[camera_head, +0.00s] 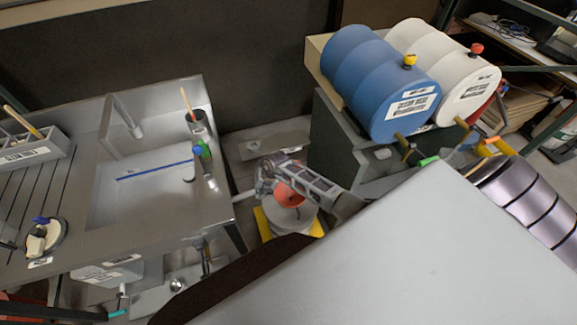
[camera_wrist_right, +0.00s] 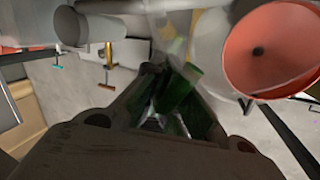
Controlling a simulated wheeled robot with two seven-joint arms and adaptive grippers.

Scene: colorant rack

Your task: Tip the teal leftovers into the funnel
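An orange-red funnel (camera_head: 288,196) sits on a pale round container (camera_head: 289,219) on the floor between the sink unit and the drum stand. It also shows, large, at the upper right of the right wrist view (camera_wrist_right: 275,50). My right gripper (camera_head: 266,176) is just beside and above the funnel, its arm coming from the right. In the wrist view dark green pieces (camera_wrist_right: 176,92) show between its dark fingers, and a blurred translucent shape (camera_wrist_right: 178,32) lies beyond them. I cannot tell whether that is a held vessel, and no teal liquid is clearly visible. My left gripper is not in view.
A sink (camera_head: 150,185) stands left, with a green-capped bottle (camera_head: 203,150) and a dark cup (camera_head: 198,122) at its edge. A blue drum (camera_head: 380,82) and a white drum (camera_head: 445,65) lie on a stand at the back right. A yellow base (camera_head: 266,224) shows under the container.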

